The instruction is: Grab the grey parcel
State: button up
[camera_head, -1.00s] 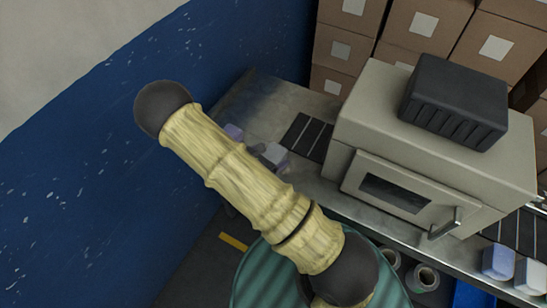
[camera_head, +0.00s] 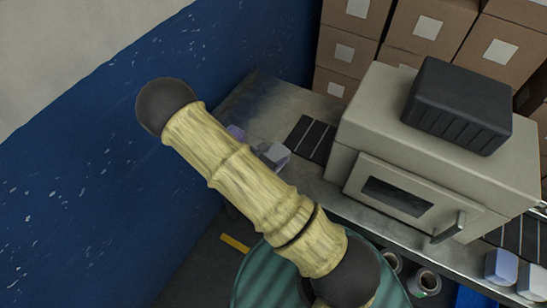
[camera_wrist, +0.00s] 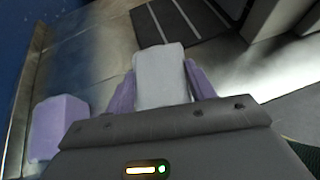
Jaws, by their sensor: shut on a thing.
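The grey parcel (camera_wrist: 161,78) is a pale, box-shaped packet in the middle of the wrist view. My gripper (camera_wrist: 162,90) is shut on it, with one lilac finger against each side. In the head view the grey parcel (camera_head: 276,156) shows on the metal bench, partly behind my arm, and my fingers are hidden there. I cannot tell whether the parcel touches the bench.
A lilac parcel (camera_wrist: 58,125) lies to the left on the metal bench (camera_head: 262,98). A beige wrapping machine (camera_head: 375,135) with a black crate (camera_head: 457,105) on top stands to the right. A blue wall (camera_head: 80,190) bounds the left. Cardboard boxes (camera_head: 400,25) are stacked behind.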

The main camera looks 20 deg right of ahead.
aim_at(273, 157)
notch_tip(273, 157, up, 9)
jog(key=shift+r+b, duration=0.1)
jog(key=shift+b, duration=0.2)
dwell(0.6)
